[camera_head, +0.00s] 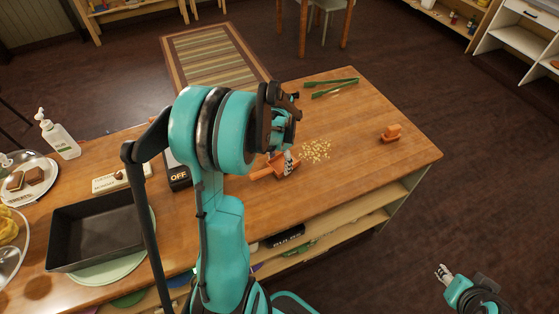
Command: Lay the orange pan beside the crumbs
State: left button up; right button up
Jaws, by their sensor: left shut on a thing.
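My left gripper (286,164) reaches down over the wooden table and is shut on the orange pan (263,174). The pan is low at the tabletop, partly hidden by the gripper; I cannot tell whether it touches the wood. The yellowish crumbs (316,151) lie in a loose patch just right of the pan and gripper. My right gripper (443,273) is off the table at the lower right, over the floor; its fingers are too small to read.
Green tongs (334,88) lie behind the crumbs. A small orange object (391,133) sits near the table's right end. A dark baking tray (98,231), a pump bottle (58,136) and an "OFF" sign (180,177) are at left. The table's front right is clear.

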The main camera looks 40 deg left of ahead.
aim_at(280, 167)
pick_arm(q)
jog(key=shift+f+b, duration=0.4)
jog(key=shift+f, duration=0.05)
dwell(0.3)
jog(key=o, duration=1.3)
jog(key=shift+c, duration=0.2)
jog(key=shift+r, duration=0.1)
notch_tip(280, 167, up, 12)
jog(key=s+d+f+n+t+b, duration=0.1)
jog(key=s+d, duration=0.4)
jog(key=d, duration=0.5)
jog(key=s+d+f+n+t+b, duration=0.1)
jog(key=s+d+f+t+b, duration=0.1)
jog(key=d+t, duration=0.4)
jog(key=s+d+b, duration=0.1)
jog(key=s+d, duration=0.1)
jog(key=d, duration=0.2)
jog(key=shift+s+f+n+b, duration=0.2)
jog(key=shift+s+n+b, duration=0.1)
jog(key=shift+s+b, duration=0.1)
